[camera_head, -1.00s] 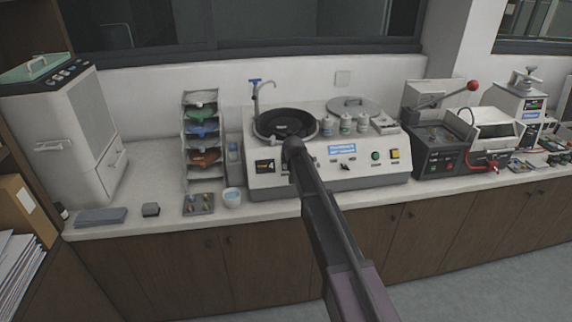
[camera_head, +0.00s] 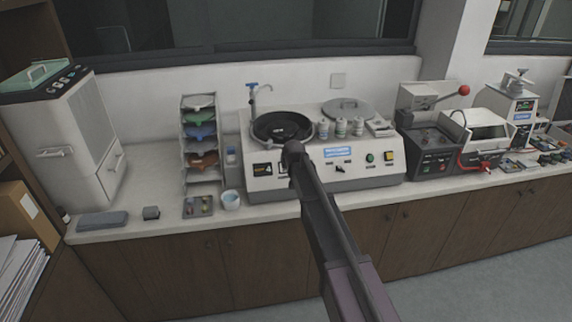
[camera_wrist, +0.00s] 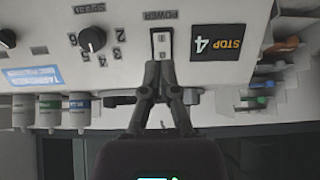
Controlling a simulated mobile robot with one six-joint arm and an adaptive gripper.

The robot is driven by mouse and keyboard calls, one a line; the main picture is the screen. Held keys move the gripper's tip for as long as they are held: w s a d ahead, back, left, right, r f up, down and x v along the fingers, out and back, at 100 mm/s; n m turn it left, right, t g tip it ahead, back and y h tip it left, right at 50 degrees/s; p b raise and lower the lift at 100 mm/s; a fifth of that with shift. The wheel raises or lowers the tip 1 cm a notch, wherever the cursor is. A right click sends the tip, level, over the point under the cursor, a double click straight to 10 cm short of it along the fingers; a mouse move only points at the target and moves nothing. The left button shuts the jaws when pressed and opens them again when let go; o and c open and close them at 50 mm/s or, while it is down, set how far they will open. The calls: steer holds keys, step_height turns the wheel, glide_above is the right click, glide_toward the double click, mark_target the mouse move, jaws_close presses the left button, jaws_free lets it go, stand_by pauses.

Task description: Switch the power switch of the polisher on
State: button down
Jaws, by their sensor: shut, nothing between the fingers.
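The polisher (camera_head: 360,176) stands on the counter, with a black round bowl (camera_head: 283,127) on top. The wrist view is upside down and shows its front panel (camera_wrist: 120,60). The white power switch (camera_wrist: 161,42) is under the POWER label, beside the black STOP 4 panel (camera_wrist: 217,43). My gripper (camera_wrist: 159,66) is shut and empty, its fingertips at the edge of the switch; I cannot tell whether they touch it. I cannot tell the switch's position.
A black knob (camera_wrist: 92,39) with numbers is beside the switch. Several bottles (camera_head: 341,127) stand on the polisher.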

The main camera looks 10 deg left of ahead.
steer(key=s+p+v, duration=0.1)
steer(key=p+v, duration=0.2)
steer(key=v, duration=0.4)
steer(key=shift+f+p, duration=0.4)
steer(key=shift+f, duration=0.05)
steer(key=shift+d, duration=0.1)
steer(key=s+d+f+m+g+h+b, duration=0.1)
steer(key=s+d+f+g+b, duration=0.1)
steer(key=s+d, duration=1.1)
steer(key=s+d+f+m+g+h+b, duration=0.1)
steer(key=s+d+f+g, duration=0.4)
steer(key=s+d, duration=0.9)
steer(key=s+f+m+b, duration=0.1)
steer(key=s, duration=0.3)
steer(key=shift+d+f+m, duration=0.15)
steer(key=shift+f+m, duration=0.05)
steer(key=shift+m, duration=0.1)
